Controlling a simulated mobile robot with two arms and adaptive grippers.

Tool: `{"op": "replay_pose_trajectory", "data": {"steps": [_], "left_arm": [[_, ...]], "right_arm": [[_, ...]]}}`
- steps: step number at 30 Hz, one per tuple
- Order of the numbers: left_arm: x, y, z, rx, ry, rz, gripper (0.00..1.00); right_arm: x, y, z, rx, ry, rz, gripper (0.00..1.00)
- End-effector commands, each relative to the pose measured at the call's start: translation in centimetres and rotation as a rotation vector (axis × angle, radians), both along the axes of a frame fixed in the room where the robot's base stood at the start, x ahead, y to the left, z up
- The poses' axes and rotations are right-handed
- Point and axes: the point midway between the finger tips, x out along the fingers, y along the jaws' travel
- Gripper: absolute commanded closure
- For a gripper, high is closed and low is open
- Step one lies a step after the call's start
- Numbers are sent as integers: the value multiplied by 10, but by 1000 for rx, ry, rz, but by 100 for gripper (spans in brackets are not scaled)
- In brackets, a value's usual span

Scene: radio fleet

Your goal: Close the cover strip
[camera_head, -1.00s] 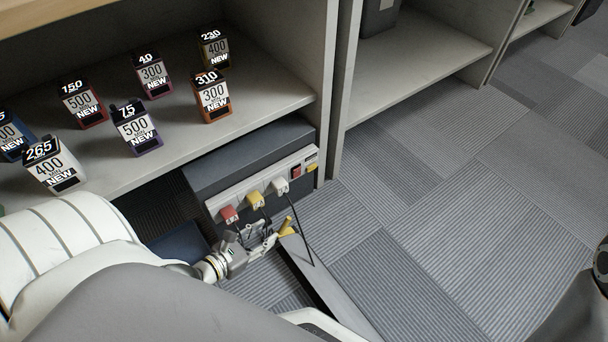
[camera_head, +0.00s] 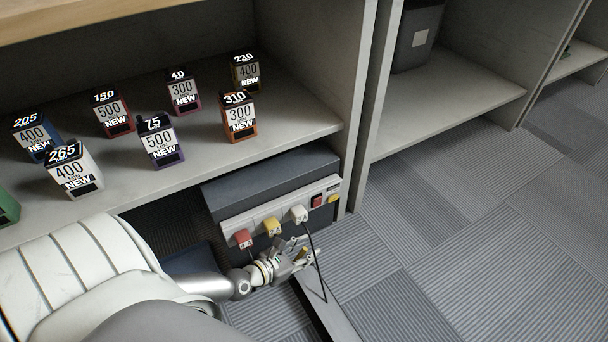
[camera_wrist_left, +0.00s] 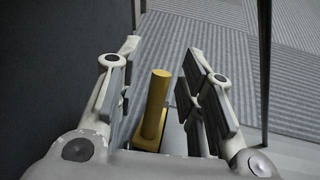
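The cover strip (camera_head: 336,318) is a long grey flap, swung down and out in front of the dark box below the shelf. Its yellow handle peg (camera_wrist_left: 156,102) stands between the two fingers of my left gripper (camera_wrist_left: 156,88) in the left wrist view, with gaps on both sides. The gripper is open. In the head view my left gripper (camera_head: 306,255) is at the strip's upper end, in front of the socket row, and its fingers hide most of the peg. My right gripper is out of view.
The dark box (camera_head: 268,180) carries a white socket panel with red (camera_head: 243,238), yellow (camera_head: 272,226) and white (camera_head: 299,213) plugs. A black cable (camera_head: 317,262) hangs close to my gripper. Several numbered cartons stand on the shelf above. Carpet at right is clear.

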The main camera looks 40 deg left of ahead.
Motion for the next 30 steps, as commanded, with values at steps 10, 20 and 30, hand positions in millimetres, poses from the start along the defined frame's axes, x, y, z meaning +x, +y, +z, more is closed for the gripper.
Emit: {"op": "replay_pose_trajectory", "data": {"steps": [10, 20, 30], "left_arm": [[1, 0, 0, 0, 0, 0, 78], [0, 0, 0, 0, 0, 0, 100], [-2, 2, -7, -7, -22, 1, 100]], "right_arm": [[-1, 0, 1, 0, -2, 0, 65], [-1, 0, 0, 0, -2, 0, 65], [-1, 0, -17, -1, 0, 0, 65]]}}
